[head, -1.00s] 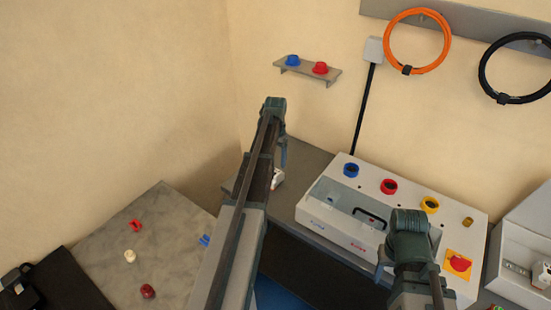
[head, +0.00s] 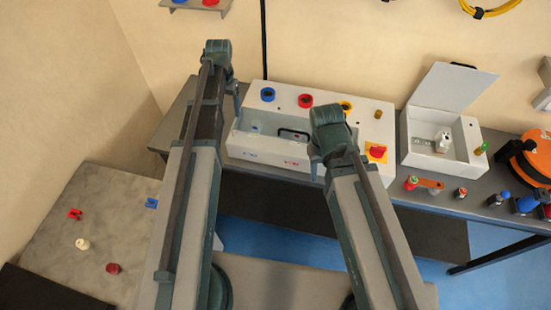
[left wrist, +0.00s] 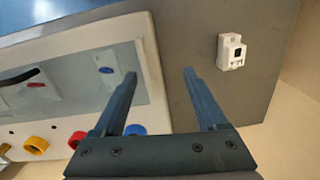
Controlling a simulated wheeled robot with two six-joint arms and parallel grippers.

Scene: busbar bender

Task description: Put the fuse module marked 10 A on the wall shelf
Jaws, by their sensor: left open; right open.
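A white fuse module (left wrist: 231,52) lies on the grey bench top in the left wrist view, beyond and to the right of my left gripper's fingers. It has a dark square and small marks that I cannot read. I cannot make it out in the head view. My left gripper (left wrist: 160,74) is open and empty; in the head view (head: 237,100) it is at the left end of the white busbar machine. My right gripper (head: 316,160) is open, in front of that machine. The wall shelf (head: 180,9) is partly cut off at the head view's top edge.
The white machine (head: 370,115) has coloured rings on top. Right of it, an open white box (head: 412,145) holds a white module (head: 442,141). A side table (head: 60,215) bears small coloured parts.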

